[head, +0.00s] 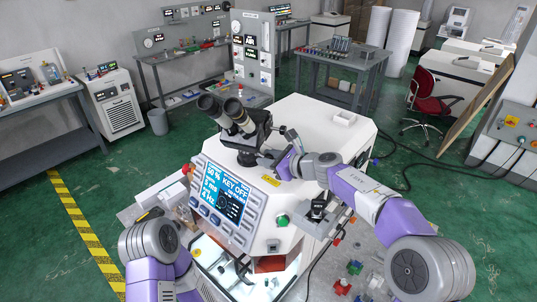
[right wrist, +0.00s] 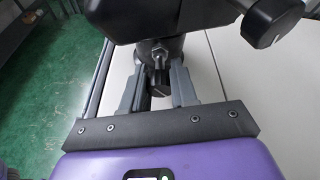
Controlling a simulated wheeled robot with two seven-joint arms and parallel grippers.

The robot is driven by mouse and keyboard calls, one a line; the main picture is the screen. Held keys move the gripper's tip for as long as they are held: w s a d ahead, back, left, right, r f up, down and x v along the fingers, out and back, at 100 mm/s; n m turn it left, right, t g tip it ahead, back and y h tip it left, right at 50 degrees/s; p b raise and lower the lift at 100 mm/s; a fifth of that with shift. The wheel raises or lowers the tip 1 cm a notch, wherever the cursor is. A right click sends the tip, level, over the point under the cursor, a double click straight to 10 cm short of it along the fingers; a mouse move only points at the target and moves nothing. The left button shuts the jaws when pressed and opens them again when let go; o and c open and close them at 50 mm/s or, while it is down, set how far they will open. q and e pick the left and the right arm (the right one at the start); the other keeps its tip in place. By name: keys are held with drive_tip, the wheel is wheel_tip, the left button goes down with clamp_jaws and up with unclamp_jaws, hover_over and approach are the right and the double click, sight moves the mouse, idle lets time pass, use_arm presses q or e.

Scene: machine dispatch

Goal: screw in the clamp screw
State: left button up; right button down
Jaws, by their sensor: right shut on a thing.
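A black microscope head (head: 232,117) with two eyepieces sits on top of the white machine (head: 310,130). The clamp screw (right wrist: 160,72) shows in the right wrist view as a metal screw with a dark grip, under the black mount (right wrist: 190,22). My right gripper (head: 268,158) is at the lower right side of the microscope mount. In the right wrist view its fingers (right wrist: 160,82) are shut on the clamp screw, one on each side. How deep the screw sits cannot be told. My left arm comes in at the bottom left; its gripper is not in view.
The machine's control panel (head: 228,198) reads KEY OFF. A green button (head: 282,220) is on the front. A black knob (right wrist: 289,14) juts out at the upper right in the right wrist view. Workbenches and a red chair (head: 428,92) stand farther back.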

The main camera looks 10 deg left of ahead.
drive_tip(key=shift+f, duration=0.1)
idle(0.4)
drive_tip(key=c, duration=0.9)
unclamp_jaws()
drive_tip(key=shift+o, duration=0.2)
drive_tip(key=shift+b+v, duration=0.85)
drive_tip(key=shift+v, duration=2.95)
